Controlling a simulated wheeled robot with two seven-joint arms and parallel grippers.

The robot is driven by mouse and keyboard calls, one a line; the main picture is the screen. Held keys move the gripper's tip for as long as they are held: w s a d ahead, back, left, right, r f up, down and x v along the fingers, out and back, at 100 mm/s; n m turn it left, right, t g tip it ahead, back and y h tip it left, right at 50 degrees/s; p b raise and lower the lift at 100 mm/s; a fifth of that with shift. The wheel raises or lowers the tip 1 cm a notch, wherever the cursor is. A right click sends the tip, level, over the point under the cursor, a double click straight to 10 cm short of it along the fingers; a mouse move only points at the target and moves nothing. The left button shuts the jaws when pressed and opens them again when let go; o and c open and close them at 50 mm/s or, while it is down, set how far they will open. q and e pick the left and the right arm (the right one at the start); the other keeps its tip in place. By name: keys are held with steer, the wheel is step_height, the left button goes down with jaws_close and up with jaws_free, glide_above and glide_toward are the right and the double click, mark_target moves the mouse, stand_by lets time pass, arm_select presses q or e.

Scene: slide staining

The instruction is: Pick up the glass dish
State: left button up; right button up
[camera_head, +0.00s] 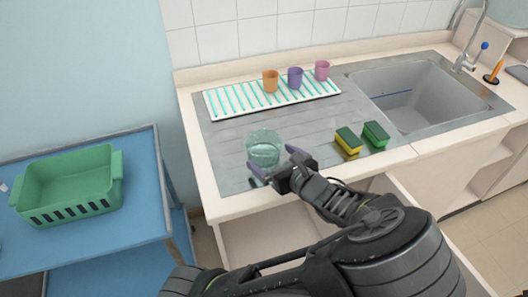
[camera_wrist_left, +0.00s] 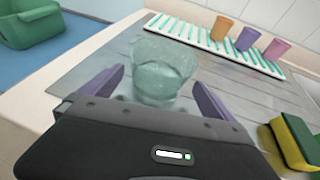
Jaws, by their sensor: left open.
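The glass dish (camera_head: 263,146) is a clear, slightly greenish cup-like vessel. It stands upright on the metal drainboard (camera_head: 222,150) near its front left part. In the left wrist view the glass dish (camera_wrist_left: 160,66) sits straight ahead, just beyond and between the fingers. My left gripper (camera_head: 277,161) is open and empty, with purple fingertips spread on the near side of the dish. In the left wrist view the left gripper (camera_wrist_left: 157,88) has one finger to each side of the dish; whether either touches it cannot be told. My right gripper is not in view.
A yellow and green sponge (camera_head: 348,141) and a second sponge (camera_head: 375,135) lie right of the gripper. A striped rack (camera_head: 225,102) with orange (camera_head: 270,81), purple (camera_head: 295,78) and pink (camera_head: 322,70) cups stands behind. A sink (camera_head: 410,95) is right; a green basket (camera_head: 70,188) is left.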

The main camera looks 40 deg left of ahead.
mark_target(256, 146)
arm_select(q)
steer(key=x, duration=0.5)
steer(key=shift+a, duration=0.15)
steer(key=shift+c, duration=0.2)
stand_by(0.5)
steer(key=c, duration=1.4)
